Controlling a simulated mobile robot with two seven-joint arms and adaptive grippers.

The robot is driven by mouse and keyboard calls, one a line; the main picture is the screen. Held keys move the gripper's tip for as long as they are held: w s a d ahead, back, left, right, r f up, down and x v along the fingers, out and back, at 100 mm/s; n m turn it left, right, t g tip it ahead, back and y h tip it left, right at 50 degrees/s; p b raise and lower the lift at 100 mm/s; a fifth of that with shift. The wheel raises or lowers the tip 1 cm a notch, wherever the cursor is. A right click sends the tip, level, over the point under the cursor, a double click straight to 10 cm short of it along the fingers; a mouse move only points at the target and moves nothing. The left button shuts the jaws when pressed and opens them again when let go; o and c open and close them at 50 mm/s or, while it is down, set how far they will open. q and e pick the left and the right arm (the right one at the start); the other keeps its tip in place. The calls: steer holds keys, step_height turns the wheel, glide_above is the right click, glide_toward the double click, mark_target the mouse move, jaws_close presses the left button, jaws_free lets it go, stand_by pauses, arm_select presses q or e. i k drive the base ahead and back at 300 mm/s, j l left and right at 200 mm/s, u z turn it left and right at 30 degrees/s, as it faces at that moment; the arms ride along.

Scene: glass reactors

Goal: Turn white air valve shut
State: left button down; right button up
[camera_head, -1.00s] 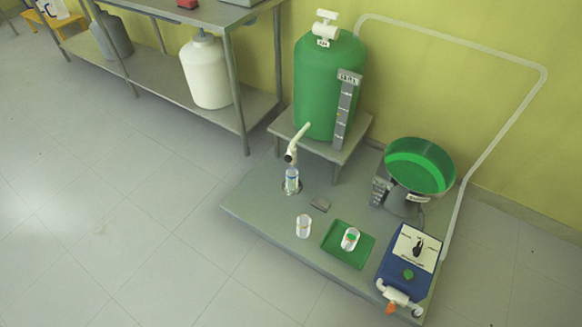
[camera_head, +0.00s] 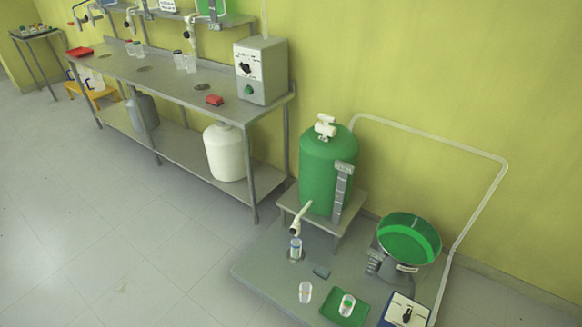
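A green tank (camera_head: 328,178) stands on a small grey stand at the right of the middle. A white valve fitting (camera_head: 325,127) sits on top of the tank. A white spout (camera_head: 301,216) comes from the tank's lower front, above a small clear bottle (camera_head: 296,247). A white pipe (camera_head: 440,144) runs from near the tank's top along the wall and down behind a blue control box (camera_head: 406,312), which the bottom edge cuts off. The valve's setting is too small to tell. Neither of my grippers is in view.
The tank stands on a low grey platform (camera_head: 262,270) with a green bowl (camera_head: 409,239) on a scale and a green tray (camera_head: 330,305). A long metal bench (camera_head: 176,88) carries a grey control box (camera_head: 260,72). The floor at left is clear.

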mark_target(326, 119)
steer(key=i+j+z, duration=0.1)
steer(key=z, duration=1.25)
steer(key=j+z, duration=0.45)
steer(key=k+j+z, duration=0.1)
steer(key=j+z, duration=0.3)
steer(key=j, duration=0.15)
steer(key=k+j+z, duration=0.1)
steer(key=j, duration=0.25)
steer(key=j+z, duration=0.1)
steer(key=j, duration=0.25)
steer(key=k+j+z, duration=0.15)
steer(key=j, duration=0.2)
